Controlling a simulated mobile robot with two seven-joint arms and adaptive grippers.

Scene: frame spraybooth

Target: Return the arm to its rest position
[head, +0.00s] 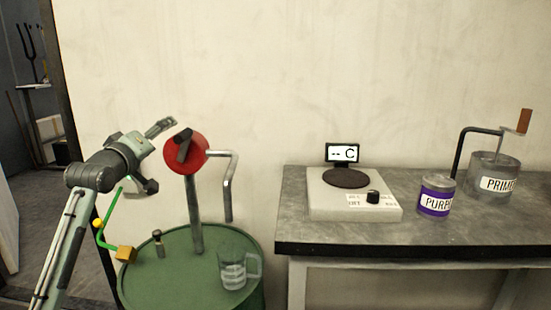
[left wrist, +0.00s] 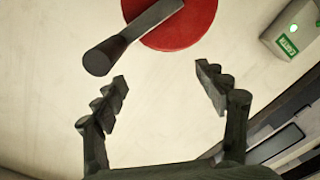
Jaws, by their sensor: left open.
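My left arm comes in from the left, and its gripper (head: 160,156) is raised above the left side of the green drum. The gripper is open and empty. In the left wrist view the two fingers (left wrist: 162,82) are spread wide with only the pale wall between them. A red disc (head: 199,150) with a dark handle stands on a grey post just right of the gripper. In the left wrist view the red disc (left wrist: 190,25) and its handle (left wrist: 125,40) lie past the fingertips, seemingly apart from them. My right gripper is not in view.
A grey bench (head: 425,235) at right holds a hot plate (head: 325,205), a purple can (head: 436,205) and a primer can (head: 490,170).

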